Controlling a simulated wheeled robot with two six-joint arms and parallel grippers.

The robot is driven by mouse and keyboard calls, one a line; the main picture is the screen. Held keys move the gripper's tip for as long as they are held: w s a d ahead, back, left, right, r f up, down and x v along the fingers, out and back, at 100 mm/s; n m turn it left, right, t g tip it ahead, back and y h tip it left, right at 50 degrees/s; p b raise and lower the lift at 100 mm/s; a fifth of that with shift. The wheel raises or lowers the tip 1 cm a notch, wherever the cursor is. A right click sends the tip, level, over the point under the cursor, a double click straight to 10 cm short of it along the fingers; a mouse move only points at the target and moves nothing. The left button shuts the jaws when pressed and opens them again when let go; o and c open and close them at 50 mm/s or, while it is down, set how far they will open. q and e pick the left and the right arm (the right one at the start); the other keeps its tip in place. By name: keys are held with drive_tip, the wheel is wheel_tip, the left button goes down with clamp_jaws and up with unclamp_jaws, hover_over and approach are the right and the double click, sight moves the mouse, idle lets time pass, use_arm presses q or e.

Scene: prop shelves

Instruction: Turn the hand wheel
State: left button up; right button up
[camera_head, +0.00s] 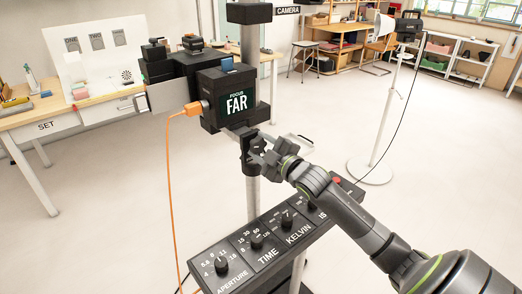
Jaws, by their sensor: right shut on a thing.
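The black camera body (205,75) is mounted on a grey column and carries a sign (237,103) reading FOCUS FAR. My right gripper (250,143) is at the column just below the sign, at the end of my arm coming from the lower right. It is shut on a dark part there, which I take to be the hand wheel. The gripper hides most of that part, so its shape and turn cannot be made out. My left gripper is not in view.
A control panel (262,262) with knobs marked APERTURE, TIME and KELVIN stands below. An orange cable (168,165) hangs from the camera body's left side. A table marked SET (75,115) is at left. A lamp stand (383,130) is at right. Open floor lies between.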

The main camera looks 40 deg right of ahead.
idle(0.3)
drive_tip(key=o, duration=1)
drive_tip(key=shift+s+d+p, duration=0.25)
drive_tip(key=shift+s+p, duration=0.2)
drive_tip(key=shift+s, duration=2.45)
drive_tip(key=shift+s+d+p, duration=0.2)
drive_tip(key=shift+s+p, duration=0.2)
drive_tip(key=shift+s, duration=2.45)
drive_tip(key=shift+s+d+p, duration=0.25)
drive_tip(key=shift+s+p, duration=0.2)
drive_tip(key=shift+s, duration=2.45)
drive_tip(key=shift+f, duration=0.1)
